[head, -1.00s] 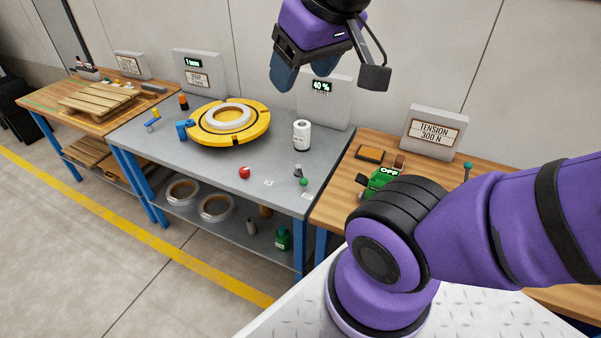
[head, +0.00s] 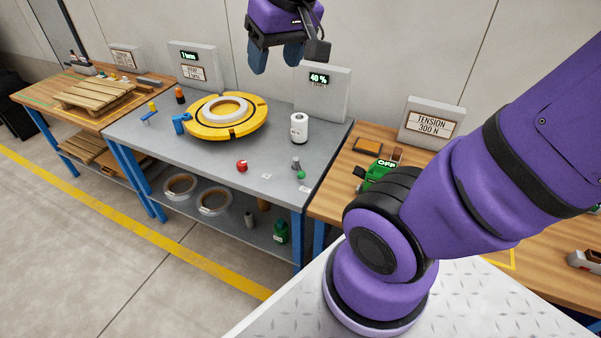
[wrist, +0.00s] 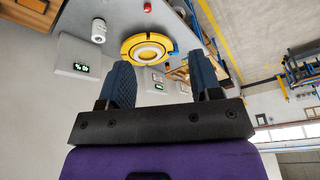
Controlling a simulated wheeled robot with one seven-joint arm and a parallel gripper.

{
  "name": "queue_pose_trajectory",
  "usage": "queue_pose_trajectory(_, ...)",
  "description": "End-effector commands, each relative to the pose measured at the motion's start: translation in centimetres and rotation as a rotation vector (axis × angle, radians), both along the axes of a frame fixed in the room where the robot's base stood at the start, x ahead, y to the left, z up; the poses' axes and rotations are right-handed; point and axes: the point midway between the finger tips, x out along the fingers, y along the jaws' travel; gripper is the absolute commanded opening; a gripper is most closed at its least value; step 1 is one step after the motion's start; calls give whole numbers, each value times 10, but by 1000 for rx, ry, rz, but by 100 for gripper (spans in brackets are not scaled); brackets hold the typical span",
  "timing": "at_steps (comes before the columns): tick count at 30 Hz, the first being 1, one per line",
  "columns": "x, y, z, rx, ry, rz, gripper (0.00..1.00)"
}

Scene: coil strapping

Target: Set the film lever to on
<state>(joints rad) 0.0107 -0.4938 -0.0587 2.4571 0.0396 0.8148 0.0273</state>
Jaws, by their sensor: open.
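A small lever with a grey stem and a green knob (head: 301,174) sits at the front right of the grey table (head: 150,140); it appears to be the film lever. Small white labels lie beside it, too small to read. A white film roll (head: 299,127) stands upright behind it. My gripper (head: 276,56) is open and empty, high above the back of the table and well apart from the lever. In the wrist view, the two blue fingers (wrist: 160,65) are spread with nothing between them; the lever is not clearly visible there.
A yellow turntable (head: 258,122) with a white ring stands mid-table. A red knob (head: 242,166) is left of the lever. A grey panel reading 40 % (head: 330,95) stands behind the roll. A green OFF device (head: 378,172) is on the wooden table at right.

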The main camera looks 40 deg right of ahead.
Motion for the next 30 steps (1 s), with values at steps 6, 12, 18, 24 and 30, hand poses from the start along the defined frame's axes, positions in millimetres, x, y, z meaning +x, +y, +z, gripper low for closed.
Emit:
queue_pose_trajectory(6,54,-19,-33,36,76,-84,58)
queue_pose_trajectory(12,98,-39,-72,54,137,-168,58)
queue_pose_trajectory(18,135,-63,-121,57,199,-254,58)
queue_pose_trajectory(24,163,-90,-177,43,258,-338,58)
queue_pose_trajectory(30,182,-118,-241,15,316,-421,58)
